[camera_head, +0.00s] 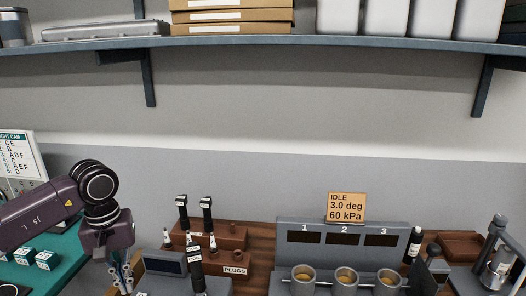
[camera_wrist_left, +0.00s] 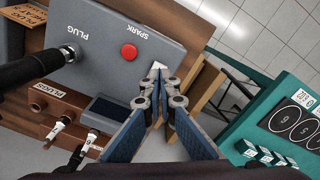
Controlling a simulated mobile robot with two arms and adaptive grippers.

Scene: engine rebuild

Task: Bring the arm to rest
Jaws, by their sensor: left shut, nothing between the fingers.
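My left arm (camera_head: 45,212) comes in from the left in the head view, and its wrist bends downward. My left gripper (camera_head: 121,281) points down near the bottom edge, left of the brown plug rack. In the left wrist view the left gripper (camera_wrist_left: 156,80) shows its two blue-grey fingers brought together at the tips. Nothing shows between them. The tips appear over or beside the edge of the grey SPARK PLUG box (camera_wrist_left: 165,36); I cannot tell the height above it. My right gripper is not in either view.
The wooden plug rack (camera_head: 235,258) holds several plugs and black-handled tools. A grey panel (camera_head: 342,232) numbered 1 to 3 stands right of it with metal cups (camera_head: 346,278). A green surface (camera_head: 62,275) with small boxes lies left. A shelf (camera_head: 250,41) runs above.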

